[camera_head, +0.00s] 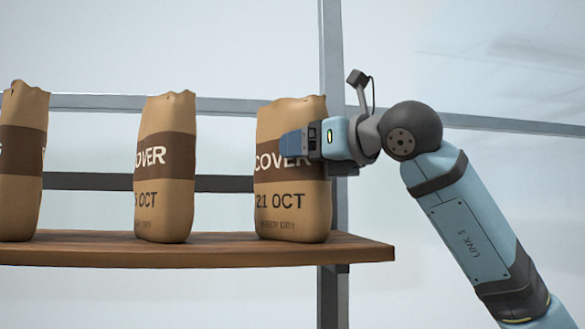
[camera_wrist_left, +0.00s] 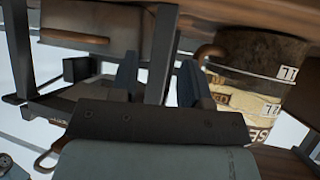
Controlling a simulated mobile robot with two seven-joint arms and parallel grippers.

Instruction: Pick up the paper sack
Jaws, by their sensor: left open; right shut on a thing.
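Three brown paper sacks with dark brown bands stand upright on the shelf in the head view. The right one (camera_head: 291,213) reads "COVER" and "21 OCT", the middle one (camera_head: 165,215) reads "OVER" and "5 OCT", and the left one (camera_head: 20,215) is cut by the frame edge. My right gripper (camera_head: 297,143) reaches in from the right and is shut on the upper part of the right sack, whose base rests on the shelf.
The wooden shelf (camera_head: 100,255) ends just right of the held sack, by a grey metal post (camera_head: 333,60). Grey rails run behind. The left wrist view shows a labelled dark and cream container (camera_wrist_left: 245,100), a grey box (camera_wrist_left: 90,25) and frame bars close to the fingers.

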